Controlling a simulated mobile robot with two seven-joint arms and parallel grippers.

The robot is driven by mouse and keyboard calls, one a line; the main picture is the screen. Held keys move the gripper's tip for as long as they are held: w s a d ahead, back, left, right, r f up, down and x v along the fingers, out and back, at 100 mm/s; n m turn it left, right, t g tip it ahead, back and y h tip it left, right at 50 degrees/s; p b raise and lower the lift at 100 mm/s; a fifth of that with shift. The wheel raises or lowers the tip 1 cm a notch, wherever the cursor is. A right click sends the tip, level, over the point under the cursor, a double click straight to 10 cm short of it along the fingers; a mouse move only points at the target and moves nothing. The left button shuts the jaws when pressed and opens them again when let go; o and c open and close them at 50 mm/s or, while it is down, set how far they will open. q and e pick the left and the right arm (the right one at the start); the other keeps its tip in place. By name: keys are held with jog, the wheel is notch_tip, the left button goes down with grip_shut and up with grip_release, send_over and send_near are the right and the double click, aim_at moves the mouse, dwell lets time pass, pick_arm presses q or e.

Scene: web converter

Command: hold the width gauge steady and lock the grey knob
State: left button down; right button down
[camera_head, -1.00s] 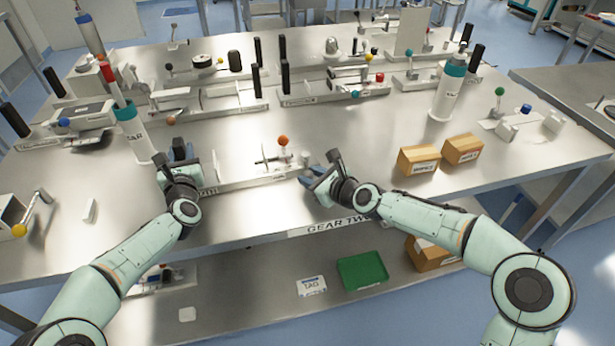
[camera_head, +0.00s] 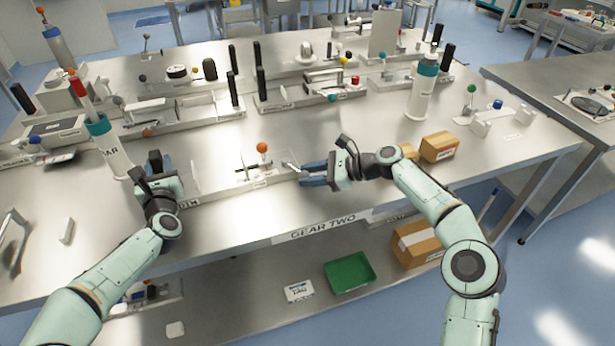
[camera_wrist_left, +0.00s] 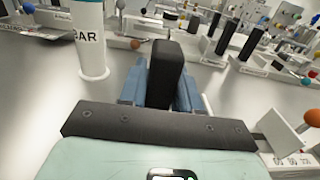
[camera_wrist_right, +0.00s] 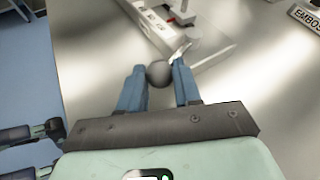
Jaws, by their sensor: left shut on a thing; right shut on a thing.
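The width gauge is a long pale metal strip (camera_head: 232,192) near the table's front edge, with an orange ball (camera_head: 262,147) on a small post. My left gripper (camera_head: 155,165) is shut on an upright black block (camera_wrist_left: 172,75) at the gauge's left end. My right gripper (camera_head: 302,174) is at the gauge's right end, its fingers pointing left. In the right wrist view, the round grey knob (camera_wrist_right: 158,73) sits between its blue fingertips. The fingers mostly hide the knob in the head view.
A white cylinder with a teal band (camera_head: 115,160) stands just left of my left gripper. Other gauges with black handles (camera_head: 261,84) stand farther back. A green tray (camera_head: 350,272) is on the lower shelf.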

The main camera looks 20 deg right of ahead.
jog(key=shift+w+d+n+g+y, duration=0.45)
jog(key=shift+n+g, duration=0.15)
jog(key=shift+g, duration=0.1)
jog(key=shift+s+n+g, duration=0.2)
jog(key=shift+n+g, duration=0.2)
jog(key=c, duration=0.7)
grip_release()
jog(key=shift+c, duration=0.2)
jog(key=shift+m+t, duration=0.5)
